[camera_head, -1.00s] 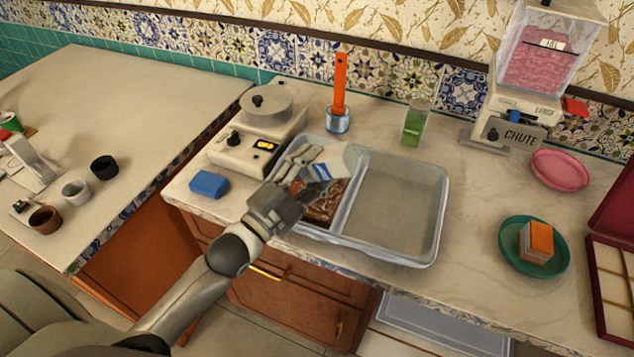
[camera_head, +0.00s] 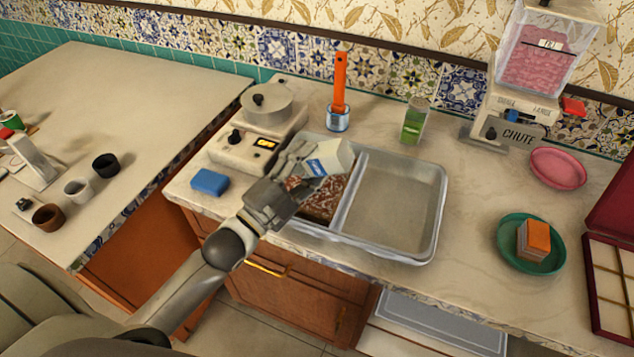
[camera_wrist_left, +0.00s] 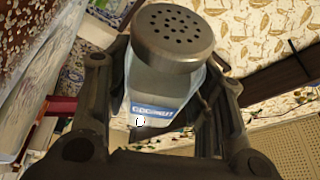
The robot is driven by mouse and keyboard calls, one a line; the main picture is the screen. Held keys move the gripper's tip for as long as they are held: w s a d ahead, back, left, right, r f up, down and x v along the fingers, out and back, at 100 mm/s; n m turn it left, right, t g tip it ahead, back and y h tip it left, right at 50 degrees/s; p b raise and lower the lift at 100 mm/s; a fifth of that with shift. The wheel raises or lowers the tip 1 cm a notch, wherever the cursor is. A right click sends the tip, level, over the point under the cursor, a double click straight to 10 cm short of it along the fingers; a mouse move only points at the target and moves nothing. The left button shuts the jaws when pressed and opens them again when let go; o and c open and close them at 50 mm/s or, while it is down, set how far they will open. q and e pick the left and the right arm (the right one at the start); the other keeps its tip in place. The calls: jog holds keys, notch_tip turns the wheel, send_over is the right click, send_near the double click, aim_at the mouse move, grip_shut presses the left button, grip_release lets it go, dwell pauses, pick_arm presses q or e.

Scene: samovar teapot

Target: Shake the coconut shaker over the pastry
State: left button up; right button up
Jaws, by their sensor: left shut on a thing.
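My left gripper (camera_head: 297,170) is shut on the coconut shaker (camera_head: 333,157), a pale container with a blue label, held tilted above the left compartment of the metal tray (camera_head: 436,215). In the left wrist view the shaker (camera_wrist_left: 165,95) sits between the fingers, with its grey perforated cap (camera_wrist_left: 176,38) showing. The brown pastry (camera_head: 320,203) lies in the left compartment, below the shaker and partly hidden by the gripper. Pale flecks show on its top. My right gripper is not in view.
A blue sponge (camera_head: 209,182) and a scale-like device with a round pan (camera_head: 266,105) stand left of the tray. Behind are an orange-handled tool (camera_head: 340,85) and a green jar (camera_head: 415,122). A green plate (camera_head: 512,260) with an orange-topped block is at right. The tray's right compartment is empty.

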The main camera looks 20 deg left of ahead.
pick_arm(q)
jog(key=shift+f, duration=0.1)
jog(key=shift+w+d, duration=0.3)
jog(key=shift+w, duration=0.15)
jog(key=w+d, duration=0.2)
jog(key=w, duration=0.1)
jog(key=w+d, duration=0.2)
jog(key=w, duration=0.1)
jog(key=w+d, duration=0.2)
jog(key=w, duration=0.1)
jog(key=shift+d, duration=0.15)
